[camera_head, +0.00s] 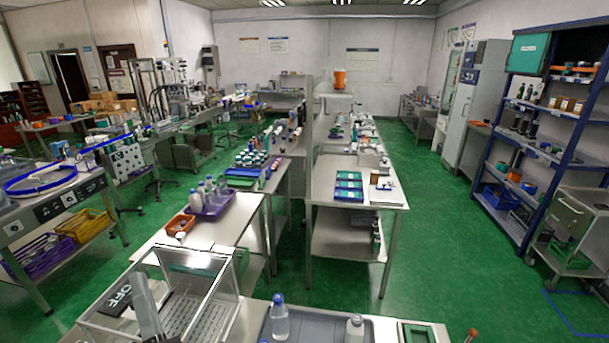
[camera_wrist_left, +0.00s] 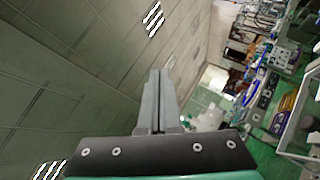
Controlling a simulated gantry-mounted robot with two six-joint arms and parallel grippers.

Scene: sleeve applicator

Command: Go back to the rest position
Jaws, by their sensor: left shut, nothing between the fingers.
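My left gripper (camera_head: 139,282) shows at the lower left of the head view, pointing up in front of a clear-walled box. In the left wrist view its two grey fingers (camera_wrist_left: 158,78) are pressed together with nothing between them. Behind them in that view are the ceiling with its lights and the tilted room. My right gripper is not in view.
Green floor (camera_head: 425,270) is open on the right.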

